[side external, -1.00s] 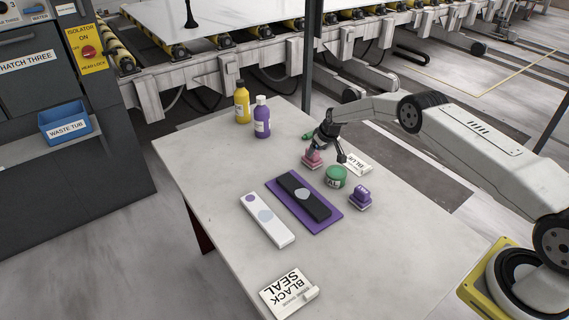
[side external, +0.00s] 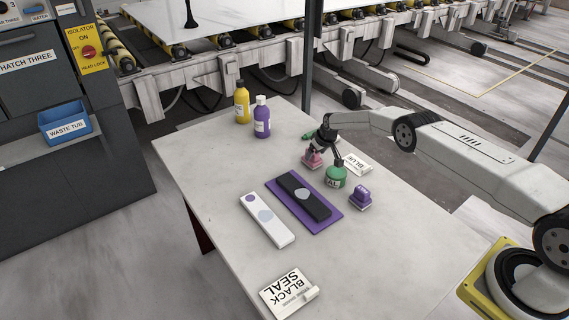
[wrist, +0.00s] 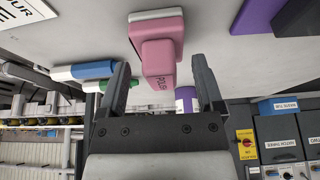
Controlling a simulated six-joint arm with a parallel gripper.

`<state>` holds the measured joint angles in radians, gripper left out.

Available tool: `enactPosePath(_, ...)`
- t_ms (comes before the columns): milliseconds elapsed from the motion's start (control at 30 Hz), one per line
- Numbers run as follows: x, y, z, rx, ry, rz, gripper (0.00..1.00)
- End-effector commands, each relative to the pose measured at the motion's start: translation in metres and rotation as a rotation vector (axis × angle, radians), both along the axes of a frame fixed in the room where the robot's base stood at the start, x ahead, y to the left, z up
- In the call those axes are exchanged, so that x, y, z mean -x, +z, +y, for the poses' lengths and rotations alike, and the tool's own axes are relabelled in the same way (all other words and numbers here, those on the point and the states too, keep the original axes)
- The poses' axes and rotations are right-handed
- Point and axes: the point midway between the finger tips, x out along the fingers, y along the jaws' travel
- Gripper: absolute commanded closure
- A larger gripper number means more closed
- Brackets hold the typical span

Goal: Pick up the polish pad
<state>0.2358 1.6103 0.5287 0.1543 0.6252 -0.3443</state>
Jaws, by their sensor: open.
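A pink pad (side external: 312,160) with a raised block handle and a pale base sits on the slab table, right of the middle. It also shows in the wrist view (wrist: 158,50), with dark lettering I cannot read fully. A similar purple pad (side external: 361,198) with white lettering sits nearer the front. I cannot tell from the lettering which one is the polish pad. My gripper (side external: 326,154) is open just by the pink pad. In the wrist view its two fingers (wrist: 160,82) stand on either side of the pink handle, with gaps showing.
A purple mat (side external: 333,213), yellow bottle (side external: 242,104) and purple bottle (side external: 262,119) are farther left.

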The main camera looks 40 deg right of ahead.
Motion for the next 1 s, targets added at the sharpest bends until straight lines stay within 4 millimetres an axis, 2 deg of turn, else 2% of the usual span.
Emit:
enactPosePath(100, -0.0001, 0.0001, -0.0001, 0.0, 0.0, 0.0, 0.15)
enactPosePath(133, -0.0001, 0.0001, 0.0, 0.0, 0.0, 0.0, 0.18)
enactPosePath(300, -0.0001, 0.0001, -0.0001, 0.0, 0.0, 0.0, 0.72)
enactPosePath(400, -0.0001, 0.0001, 0.0, 0.0, 0.0, 0.0, 1.0)
enactPosePath(767, -0.0004, 0.0013, -0.0001, 0.0, 0.0, -0.001, 1.0)
enactPosePath(1000, -0.001, 0.009, -0.0003, 0.001, 0.0, -0.002, 1.0)
